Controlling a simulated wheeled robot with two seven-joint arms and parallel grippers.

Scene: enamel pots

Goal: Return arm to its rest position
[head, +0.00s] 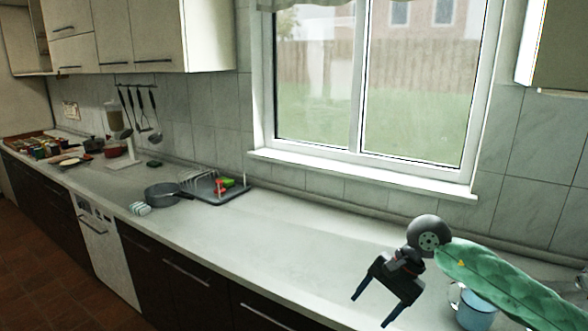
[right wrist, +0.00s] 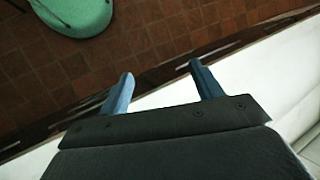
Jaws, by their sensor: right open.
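My right gripper (head: 372,301) hangs over the right part of the pale counter (head: 290,245) in the head view, its two fingers spread and empty. In the right wrist view the fingers of the right gripper (right wrist: 162,82) stand apart with nothing between them, over the counter's front edge and the floor. A blue enamel pot (head: 474,309) stands on the counter at the lower right of the head view, partly hidden behind my green right forearm. My left gripper is not in view.
A grey pan (head: 165,195) and a dish rack (head: 213,187) stand mid-counter. Several items crowd the far left end. The counter between rack and right gripper is clear. A window (head: 365,85) is behind. Brown tiled floor (right wrist: 150,30) lies in front.

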